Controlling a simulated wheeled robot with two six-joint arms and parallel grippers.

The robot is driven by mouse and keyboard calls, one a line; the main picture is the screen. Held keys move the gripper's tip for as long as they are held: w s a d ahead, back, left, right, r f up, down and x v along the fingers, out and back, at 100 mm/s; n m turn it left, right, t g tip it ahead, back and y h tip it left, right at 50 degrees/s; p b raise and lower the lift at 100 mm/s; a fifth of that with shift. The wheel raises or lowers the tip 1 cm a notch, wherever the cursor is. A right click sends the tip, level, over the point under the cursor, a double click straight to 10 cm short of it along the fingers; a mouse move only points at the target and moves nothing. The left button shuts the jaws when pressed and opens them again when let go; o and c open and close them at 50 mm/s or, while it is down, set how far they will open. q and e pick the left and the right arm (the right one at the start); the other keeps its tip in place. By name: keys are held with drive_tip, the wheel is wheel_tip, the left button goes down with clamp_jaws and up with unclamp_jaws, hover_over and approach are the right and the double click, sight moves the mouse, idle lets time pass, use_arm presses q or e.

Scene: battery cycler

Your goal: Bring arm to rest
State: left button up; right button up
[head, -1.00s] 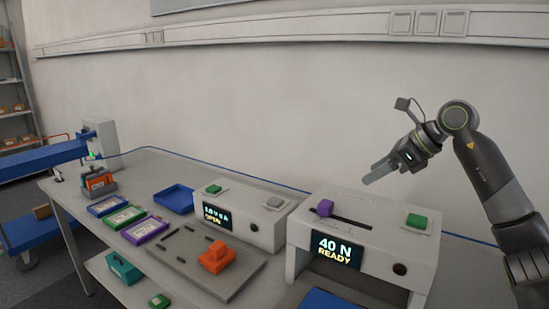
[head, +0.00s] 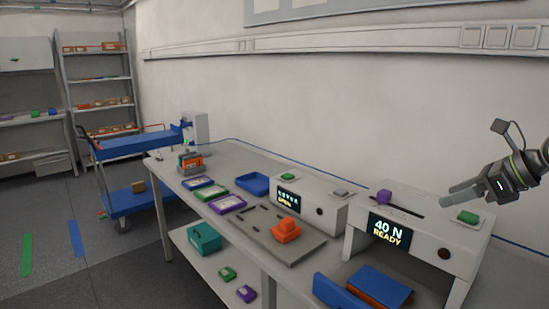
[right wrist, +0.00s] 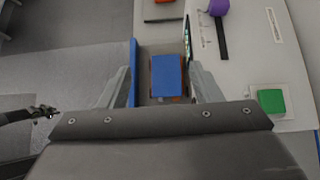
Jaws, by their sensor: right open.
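My right gripper (head: 462,196) is at the right of the head view, above the right end of the white press-like machine (head: 425,222) whose screen reads "40 N READY". Its fingers point left and are apart with nothing between them. In the right wrist view the two fingers (right wrist: 158,88) frame the blue block-like part (right wrist: 167,76) at the machine's front, which lies below them, not held. The green button (head: 467,216) is near the fingers in the head view and at the right of the wrist view (right wrist: 271,101). My left gripper is not in view.
The bench also holds a cycler box (head: 307,200) with a lit screen, an orange block (head: 286,230) on a grey plate, a blue tray (head: 253,184) and several flat cases. A blue cart (head: 130,200) and shelves (head: 97,85) stand at left. Grey floor (head: 75,270) is open there.

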drive_tip(key=a+f+m+t+y, duration=0.4)
drive_tip(key=a+m+t+y, duration=0.4)
drive_tip(key=a, duration=0.4)
drive_tip(key=s+d+f+m+h, duration=0.4)
drive_tip(key=f+m+h, duration=0.35)
drive_tip(key=m, duration=0.25)
drive_tip(key=s+d+f+m+h, duration=0.35)
drive_tip(key=f+m+h, duration=0.35)
drive_tip(key=m, duration=0.4)
drive_tip(key=s+d+f+m+h, duration=0.4)
drive_tip(key=s+f+m+h, duration=0.15)
drive_tip(key=f+m, duration=0.35)
drive_tip(key=s+a+f+m+g+y, duration=0.2)
drive_tip(key=s+a+f+m+g, duration=0.15)
drive_tip(key=s+f+g, duration=0.55)
drive_tip(key=s+a+f+m+g+y, duration=0.1)
drive_tip(key=s+a+f+m+g, duration=0.3)
drive_tip(key=s, duration=0.9)
wheel_tip(320, 180, down, 25)
drive_tip(key=d, duration=0.1)
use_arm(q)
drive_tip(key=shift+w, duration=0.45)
use_arm(e)
drive_tip(key=s+f+g+y, duration=0.1)
drive_tip(key=s+f, duration=1.4)
drive_tip(key=shift+a+f+n, duration=0.35)
drive_tip(key=shift+a+f, duration=0.05)
drive_tip(key=shift+a, duration=0.05)
